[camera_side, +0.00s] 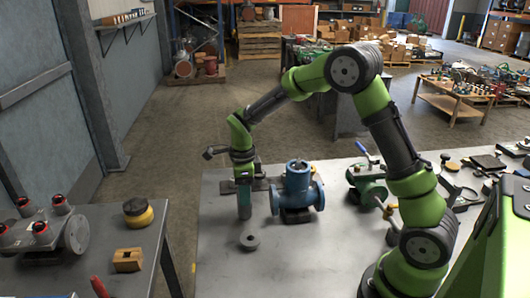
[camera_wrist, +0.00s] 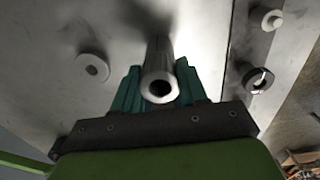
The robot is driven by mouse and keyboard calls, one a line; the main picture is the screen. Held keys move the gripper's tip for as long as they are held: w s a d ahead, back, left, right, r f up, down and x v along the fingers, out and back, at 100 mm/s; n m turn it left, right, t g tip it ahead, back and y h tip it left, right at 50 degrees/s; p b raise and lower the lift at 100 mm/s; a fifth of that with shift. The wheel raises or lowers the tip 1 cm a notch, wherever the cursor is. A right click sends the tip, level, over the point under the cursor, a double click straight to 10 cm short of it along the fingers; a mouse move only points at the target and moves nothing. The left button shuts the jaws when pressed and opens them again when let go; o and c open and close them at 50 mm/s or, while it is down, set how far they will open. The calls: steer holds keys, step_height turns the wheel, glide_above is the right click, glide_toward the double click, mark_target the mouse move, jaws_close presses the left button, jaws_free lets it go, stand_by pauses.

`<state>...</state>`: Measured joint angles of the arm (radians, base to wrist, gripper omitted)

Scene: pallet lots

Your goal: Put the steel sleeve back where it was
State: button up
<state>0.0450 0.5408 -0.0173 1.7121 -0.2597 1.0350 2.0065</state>
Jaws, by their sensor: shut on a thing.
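The steel sleeve (camera_wrist: 160,84) is a bright metal tube with a dark bore, its open end facing the camera in the wrist view. My gripper (camera_wrist: 158,88) has its teal fingers on either side of the sleeve and is shut on it. In the side view my gripper (camera_side: 244,203) points down over the grey table (camera_side: 220,272), left of the blue valve body.
A flat grey ring (camera_side: 249,242) lies on the table in front of my gripper. A side bench at left holds a yellow-black round item (camera_side: 138,212). The front left tabletop is clear.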

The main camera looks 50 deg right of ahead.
steer(key=shift+f, duration=0.15)
steer(key=o, duration=1.2)
steer(key=shift+c, duration=0.2)
step_height(320, 180, up, 12)
steer(key=s+a+r+n+t, duration=0.2)
steer(key=s+n, duration=0.5)
steer(key=s+a+r+n+t+y, duration=0.1)
steer(key=s+a+r+n+t, duration=0.1)
steer(key=s+n, duration=0.4)
steer(key=s+a+r+n+t+y, duration=0.1)
steer(key=s+r+n+t, duration=0.1)
steer(key=s+n, duration=0.5)
steer(key=shift+s+a+r+n+t, duration=0.15)
steer(key=shift+s+a+n+t, duration=0.35)
steer(key=shift+n, duration=1)
steer(key=shift+w+d, duration=0.1)
steer(key=shift+w, duration=0.1)
